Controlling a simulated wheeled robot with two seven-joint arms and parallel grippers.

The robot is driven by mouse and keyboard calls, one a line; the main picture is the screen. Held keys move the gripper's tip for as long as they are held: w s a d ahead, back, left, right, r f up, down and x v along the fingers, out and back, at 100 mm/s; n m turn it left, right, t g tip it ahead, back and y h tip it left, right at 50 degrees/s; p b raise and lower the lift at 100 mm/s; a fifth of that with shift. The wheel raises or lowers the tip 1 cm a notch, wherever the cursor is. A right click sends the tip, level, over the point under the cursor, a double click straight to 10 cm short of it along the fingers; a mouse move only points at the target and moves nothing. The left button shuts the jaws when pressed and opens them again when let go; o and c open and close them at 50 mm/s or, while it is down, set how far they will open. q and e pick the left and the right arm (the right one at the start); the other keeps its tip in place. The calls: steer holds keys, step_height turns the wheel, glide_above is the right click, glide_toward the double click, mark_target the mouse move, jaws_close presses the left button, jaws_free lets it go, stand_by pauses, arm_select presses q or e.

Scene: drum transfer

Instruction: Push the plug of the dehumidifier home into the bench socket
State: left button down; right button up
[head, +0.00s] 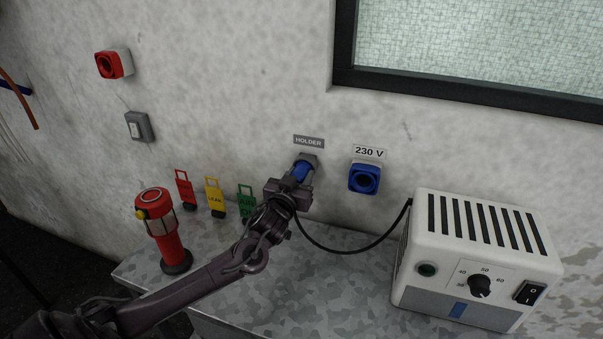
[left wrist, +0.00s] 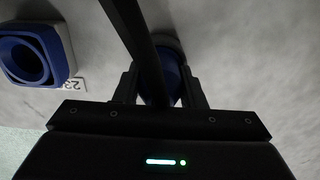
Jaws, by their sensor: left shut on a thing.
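The dehumidifier (head: 473,258) is a white box with a dark-slotted top, standing on the bench at the right. Its black cable (head: 345,250) runs left to the blue plug (head: 300,171), which is at the wall holder (head: 308,159) under the HOLDER label. My left gripper (head: 294,188) is shut on the plug; the plug also shows between the fingers in the left wrist view (left wrist: 172,75), partly hidden by the cable. The blue bench socket (head: 364,178), marked 230 V, is on the wall to the right, apart from the plug and empty. My right gripper is not in view.
A red lamp (head: 165,230) stands at the bench's left end. Red, yellow (head: 215,198) and green tags stand along the wall behind my left arm. A red socket (head: 114,64) and grey switch (head: 139,126) are on the wall. Bench (head: 330,285) is bare before the dehumidifier.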

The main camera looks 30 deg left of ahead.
arm_select(q)
steer(key=shift+p+v, duration=1.55)
steer(key=shift+v, duration=1.35)
steer(key=shift+w, duration=0.1)
steer(key=p+v, duration=0.3)
steer(key=v, duration=0.2)
steer(key=shift+a, duration=0.1)
stand_by(0.3)
